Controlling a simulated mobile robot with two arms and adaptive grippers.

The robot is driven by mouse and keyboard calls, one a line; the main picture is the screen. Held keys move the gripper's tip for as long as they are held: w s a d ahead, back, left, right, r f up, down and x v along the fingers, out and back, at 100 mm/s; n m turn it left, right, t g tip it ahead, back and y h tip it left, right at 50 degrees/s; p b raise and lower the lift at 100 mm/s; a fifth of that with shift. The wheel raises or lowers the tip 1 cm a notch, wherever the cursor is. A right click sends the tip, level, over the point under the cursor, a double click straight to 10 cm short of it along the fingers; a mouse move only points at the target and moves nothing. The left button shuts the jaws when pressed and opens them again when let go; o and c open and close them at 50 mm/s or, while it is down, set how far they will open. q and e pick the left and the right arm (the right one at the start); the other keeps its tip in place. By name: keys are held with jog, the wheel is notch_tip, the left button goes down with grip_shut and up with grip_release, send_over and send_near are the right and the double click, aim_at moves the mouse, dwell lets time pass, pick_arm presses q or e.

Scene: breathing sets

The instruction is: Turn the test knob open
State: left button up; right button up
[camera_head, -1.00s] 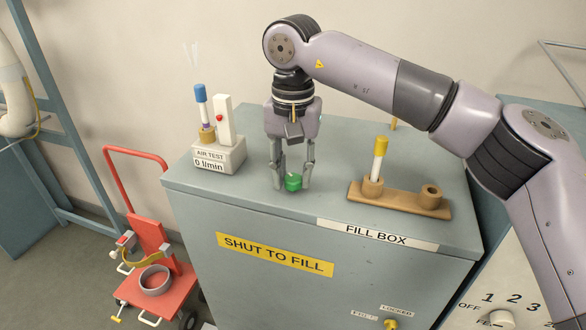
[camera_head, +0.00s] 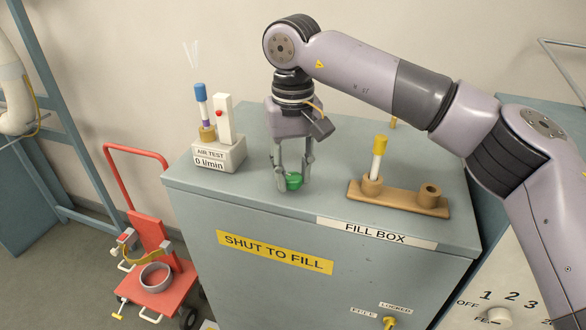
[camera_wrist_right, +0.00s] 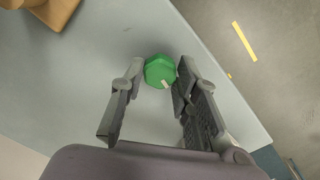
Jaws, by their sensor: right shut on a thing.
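The green test knob (camera_head: 294,181) sits on top of the grey fill box (camera_head: 260,205), near its front edge. My right gripper (camera_head: 293,182) points down from above and is shut on the knob, a finger on either side. In the right wrist view, the green knob (camera_wrist_right: 160,72) shows a small white mark near the tips of the fingers (camera_wrist_right: 157,78). The air test stand (camera_head: 222,158) at the back left reads 0 l/min. It holds a tube with a blue cap (camera_head: 200,92). My left gripper is not in view.
A brown holder (camera_head: 400,199) with a yellow-capped tube (camera_head: 379,155) stands right of the knob. A red cart (camera_head: 165,285) stands on the floor at left. The box top between knob and test stand is clear.

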aim_at(292, 176)
jog(key=shift+r, duration=0.1)
jog(key=o, duration=1.2)
jog(key=shift+c, duration=0.2)
notch_tip(292, 176, up, 12)
